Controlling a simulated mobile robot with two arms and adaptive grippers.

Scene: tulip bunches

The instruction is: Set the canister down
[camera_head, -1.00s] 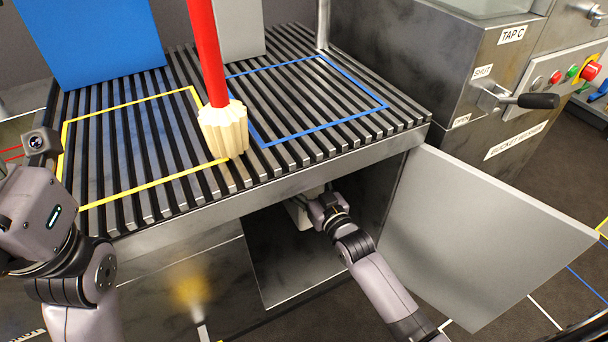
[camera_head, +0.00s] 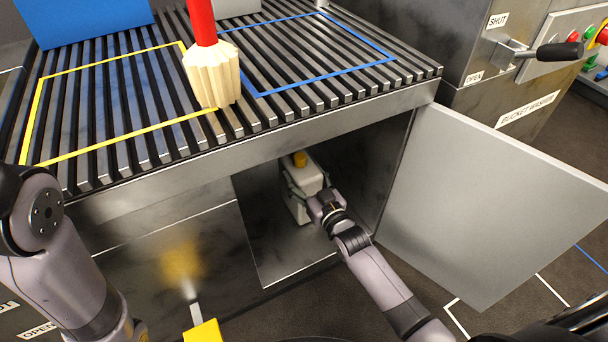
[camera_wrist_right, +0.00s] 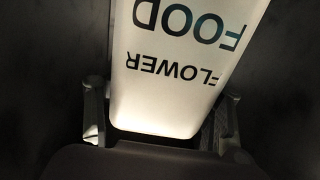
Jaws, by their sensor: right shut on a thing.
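My right gripper (camera_head: 312,198) reaches into the cabinet and is shut on the canister. In the right wrist view the canister (camera_wrist_right: 180,75) shows the words FLOWER FOOD upside down, between the two fingers of the right gripper (camera_wrist_right: 160,125). It looks slightly tilted in the head view. Whether its base touches the cabinet floor (camera_head: 285,265) cannot be told. My left arm is at the left edge, but its gripper is out of view.
The cabinet door (camera_head: 500,205) stands open to the right of my arm. A yellow object (camera_head: 203,331) is at the bottom.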

